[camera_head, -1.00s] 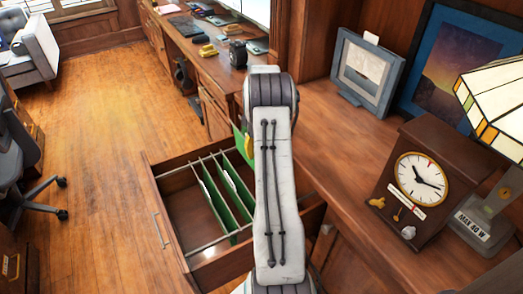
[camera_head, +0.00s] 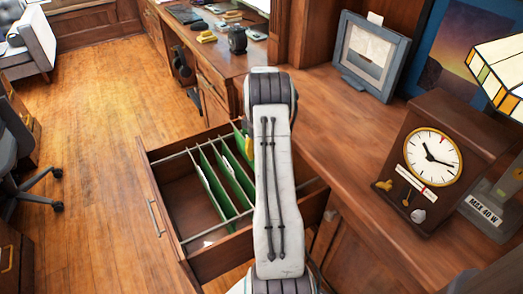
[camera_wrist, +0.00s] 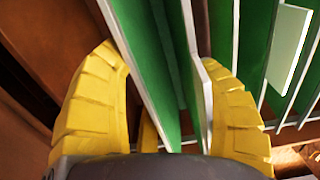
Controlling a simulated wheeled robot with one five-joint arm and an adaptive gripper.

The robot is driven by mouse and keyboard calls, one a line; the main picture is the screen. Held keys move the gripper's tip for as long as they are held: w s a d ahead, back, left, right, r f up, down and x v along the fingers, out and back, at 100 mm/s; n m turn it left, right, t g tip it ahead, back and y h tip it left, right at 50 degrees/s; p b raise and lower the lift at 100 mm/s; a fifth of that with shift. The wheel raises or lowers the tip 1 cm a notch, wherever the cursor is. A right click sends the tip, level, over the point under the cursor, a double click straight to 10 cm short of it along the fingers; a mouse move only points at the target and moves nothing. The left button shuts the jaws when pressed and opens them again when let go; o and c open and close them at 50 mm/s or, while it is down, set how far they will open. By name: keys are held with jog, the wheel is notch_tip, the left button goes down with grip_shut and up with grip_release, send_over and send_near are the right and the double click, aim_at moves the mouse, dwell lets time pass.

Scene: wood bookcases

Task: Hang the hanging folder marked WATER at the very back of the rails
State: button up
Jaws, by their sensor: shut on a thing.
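My gripper (camera_wrist: 157,70) has its yellow fingers on both sides of a green hanging folder (camera_wrist: 152,62) with pale edges, and is shut on it. In the head view my arm hides most of the gripper. A green piece of the held folder (camera_head: 240,139) shows left of the arm, at the right part of the open drawer. No WATER marking can be read. Other green folders (camera_head: 214,188) hang across the rails (camera_head: 178,155) in the drawer. In the wrist view several green folders (camera_wrist: 257,45) stand close to the right finger.
The wooden drawer (camera_head: 160,205) is pulled out, with free room in its left part. A desk clock (camera_head: 430,160), a framed picture (camera_head: 368,55) and a lamp (camera_head: 500,65) stand on the desktop to the right.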

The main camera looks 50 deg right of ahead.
jog(key=shift+f+b, duration=1.3)
jog(key=shift+f, duration=1.2)
jog(key=o, duration=1.4)
notch_tip(320, 180, up, 12)
jog(key=shift+f, duration=0.1)
